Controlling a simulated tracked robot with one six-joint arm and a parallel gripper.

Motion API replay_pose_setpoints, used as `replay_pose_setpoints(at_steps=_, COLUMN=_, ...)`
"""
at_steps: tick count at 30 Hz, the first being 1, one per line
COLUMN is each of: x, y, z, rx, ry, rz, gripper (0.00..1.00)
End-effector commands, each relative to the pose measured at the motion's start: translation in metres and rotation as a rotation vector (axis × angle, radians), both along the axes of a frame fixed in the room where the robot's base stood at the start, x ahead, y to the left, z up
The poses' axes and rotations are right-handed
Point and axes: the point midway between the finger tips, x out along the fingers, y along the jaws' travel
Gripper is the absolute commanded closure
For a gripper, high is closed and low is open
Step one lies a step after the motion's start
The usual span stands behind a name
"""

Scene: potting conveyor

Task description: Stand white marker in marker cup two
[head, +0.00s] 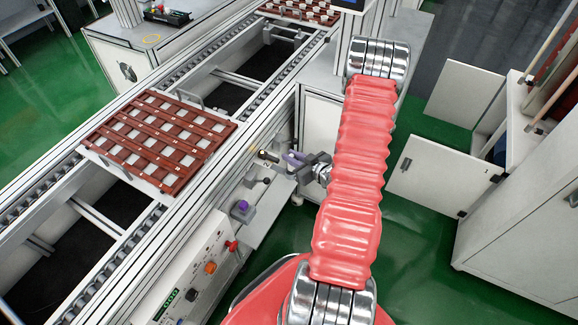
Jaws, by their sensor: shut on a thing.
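My gripper (290,161) is left of the red-sleeved arm, beside the near side of the conveyor. It is shut on a small slim thing with a dark part and a pale end, which looks like the white marker (267,156). The marker points left, out from the fingers, and is partly hidden by them. A grey holder (241,213) with a purple top in it stands below left of the gripper, on the conveyor's side. A second grey holder (252,181) with a dark knob or cap is nearer the gripper. I cannot tell which one is marker cup two.
A tray (95,150) with a brown lattice and pale squares sits on the conveyor. A control panel (195,280) with orange and red knobs is on the conveyor's near side. Open white cabinet doors (440,170) and shelves stand at right. Green floor is clear between.

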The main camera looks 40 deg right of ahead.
Motion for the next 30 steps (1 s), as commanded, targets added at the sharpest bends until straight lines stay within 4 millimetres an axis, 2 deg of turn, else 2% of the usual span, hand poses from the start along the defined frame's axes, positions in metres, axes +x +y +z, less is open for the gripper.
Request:
replay_pose_setpoints(at_steps=5, x=0.0, y=0.0, z=-0.006, rx=0.002, ry=0.001, rz=-0.001, gripper=1.0)
replay_pose_setpoints(at_steps=15, x=-0.001, y=0.0, z=-0.039, rx=0.002, ry=0.001, rz=-0.001, gripper=1.0)
replay_pose_setpoints(at_steps=28, x=-0.001, y=0.0, z=-0.044, rx=0.001, ry=0.0, rz=-0.001, gripper=1.0)
replay_pose_setpoints(at_steps=29, x=-0.001, y=0.0, z=-0.043, rx=0.001, ry=0.0, rz=-0.001, gripper=0.82)
replay_pose_setpoints(at_steps=30, x=-0.001, y=0.0, z=-0.043, rx=0.001, ry=0.0, rz=-0.001, gripper=0.8)
